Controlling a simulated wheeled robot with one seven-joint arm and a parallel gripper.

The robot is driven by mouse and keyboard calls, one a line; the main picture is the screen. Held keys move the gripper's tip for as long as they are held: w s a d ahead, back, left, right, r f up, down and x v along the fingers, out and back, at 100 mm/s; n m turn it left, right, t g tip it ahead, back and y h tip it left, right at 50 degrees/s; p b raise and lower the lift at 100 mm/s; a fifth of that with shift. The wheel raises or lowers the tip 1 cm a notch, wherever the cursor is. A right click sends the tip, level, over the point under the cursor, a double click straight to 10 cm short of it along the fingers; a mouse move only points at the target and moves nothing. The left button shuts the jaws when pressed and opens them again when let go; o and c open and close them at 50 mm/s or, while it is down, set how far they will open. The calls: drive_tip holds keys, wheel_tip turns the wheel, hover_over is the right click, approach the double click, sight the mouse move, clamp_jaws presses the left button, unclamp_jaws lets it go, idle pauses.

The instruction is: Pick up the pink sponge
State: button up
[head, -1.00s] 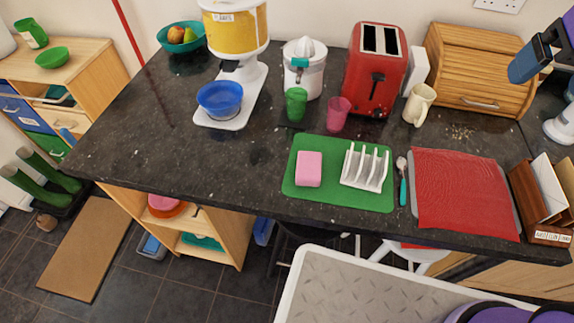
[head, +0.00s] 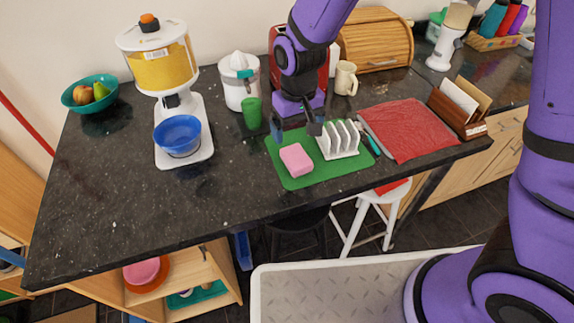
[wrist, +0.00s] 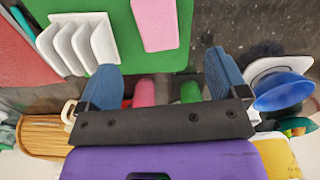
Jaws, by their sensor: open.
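The pink sponge (head: 297,159) lies on the left part of a green mat (head: 303,182) on the dark counter. In the wrist view the sponge (wrist: 156,22) is at the top, beyond my fingers, and its far end is cut off. My gripper (head: 297,126) is open above the back of the mat, behind the sponge and apart from it. In the wrist view its two blue fingers (wrist: 163,76) are spread with nothing held between them.
A white rack (head: 338,141) stands on the mat right of the sponge. A green cup (head: 252,113) stands behind the mat's left corner. A red cloth (head: 409,129) lies to the right. A blue bowl (head: 178,136) is left. Counter in front is clear.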

sight(296, 156)
drive_tip(key=shift+a+f, duration=0.1)
drive_tip(key=shift+f, duration=0.3)
wheel_tip(296, 156, down, 5)
drive_tip(key=shift+r, duration=0.1)
drive_tip(key=shift+w+d+f, duration=0.1)
drive_tip(key=shift+w+f, duration=0.1)
drive_tip(key=shift+f, duration=1.15)
drive_tip(key=shift+w+d+f, duration=0.1)
drive_tip(key=shift+w+f, duration=0.1)
drive_tip(key=shift+f, duration=1.15)
drive_tip(key=c, duration=1)
